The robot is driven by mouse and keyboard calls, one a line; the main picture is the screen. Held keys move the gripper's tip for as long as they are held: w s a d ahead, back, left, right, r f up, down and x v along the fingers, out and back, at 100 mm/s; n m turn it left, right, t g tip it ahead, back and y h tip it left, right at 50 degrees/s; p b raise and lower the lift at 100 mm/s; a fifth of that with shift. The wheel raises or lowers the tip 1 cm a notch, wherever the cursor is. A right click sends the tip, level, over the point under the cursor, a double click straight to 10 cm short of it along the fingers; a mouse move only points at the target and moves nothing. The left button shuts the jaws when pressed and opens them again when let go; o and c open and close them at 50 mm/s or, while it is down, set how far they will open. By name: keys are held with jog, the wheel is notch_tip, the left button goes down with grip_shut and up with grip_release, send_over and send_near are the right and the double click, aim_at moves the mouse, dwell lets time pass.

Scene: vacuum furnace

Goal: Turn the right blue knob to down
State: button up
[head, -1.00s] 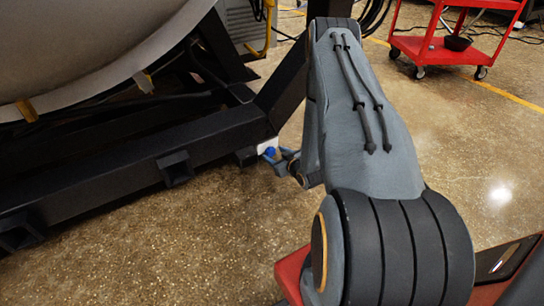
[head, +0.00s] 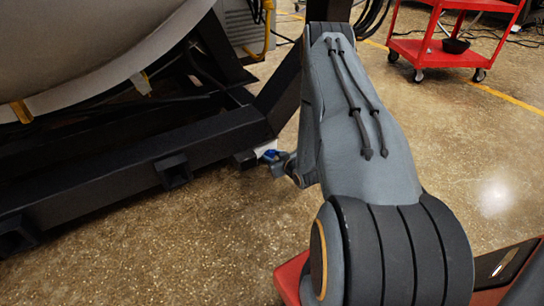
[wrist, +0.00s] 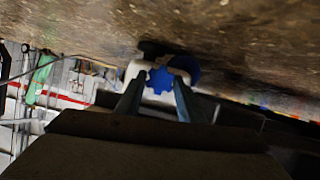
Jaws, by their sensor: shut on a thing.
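A blue knob (wrist: 160,79) with a lobed edge sits on a white fitting in the wrist view. My gripper (wrist: 159,86) has one finger on each side of this knob and is shut on it. A second rounded blue part (wrist: 187,67) shows just behind it to the right, partly hidden. In the head view, a small blue knob (head: 269,153) shows at the end of the black frame, at the tips of my gripper (head: 275,161). My arm hides much of the area to the right. I cannot tell the knob's exact angle.
The black frame (head: 100,180) carries a large grey vessel (head: 90,45) at left. A black upright stands behind my arm. A red cart (head: 440,55) stands at the back right. The speckled floor (head: 180,250) in front is clear.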

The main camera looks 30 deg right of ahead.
jog(key=shift+s+d+r+m+y+p, duration=0.1)
jog(key=shift+d+r+m+y+p, duration=0.1)
jog(key=shift+m+y+p, duration=0.6)
jog(key=shift+f+m+p, duration=0.2)
jog(key=shift+m+p, duration=0.5)
jog(key=shift+m, duration=0.1)
jog(key=o, duration=1.1)
jog(key=shift+c, duration=0.2)
jog(key=p+v, duration=0.4)
jog(key=v, duration=0.3)
jog(key=shift+s+d, duration=0.2)
jog(key=shift+s, duration=0.1)
jog(key=shift+r, duration=0.1)
